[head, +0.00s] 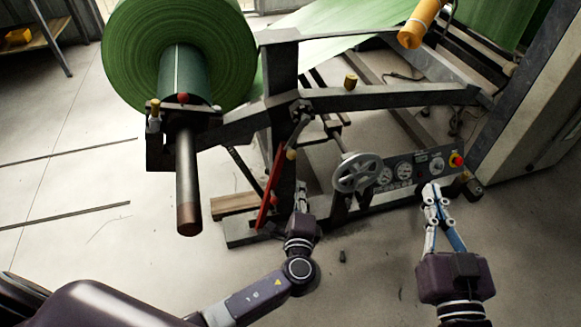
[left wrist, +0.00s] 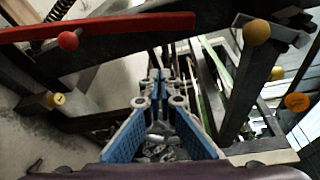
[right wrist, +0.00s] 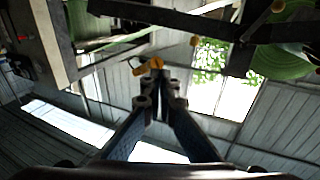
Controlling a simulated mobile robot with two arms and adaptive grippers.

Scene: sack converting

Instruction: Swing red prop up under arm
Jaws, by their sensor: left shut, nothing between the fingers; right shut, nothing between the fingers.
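The red prop (head: 270,188) hangs steeply, slightly tilted, beside the dark upright of the roll stand, below the dark arm (head: 390,97). In the left wrist view the red prop (left wrist: 120,27) runs across the upper left, with a red knob (left wrist: 68,40) on it. My left gripper (head: 302,188) is shut and empty, just right of the prop and apart from it. Its shut fingers (left wrist: 156,78) point into the frame below the prop. My right gripper (head: 431,188) is shut and empty in front of the gauge panel. Its fingertips (right wrist: 153,68) also show in the right wrist view.
A large green roll (head: 180,50) sits on a shaft (head: 188,190) that juts toward me at the left. The floor at the left is mostly clear.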

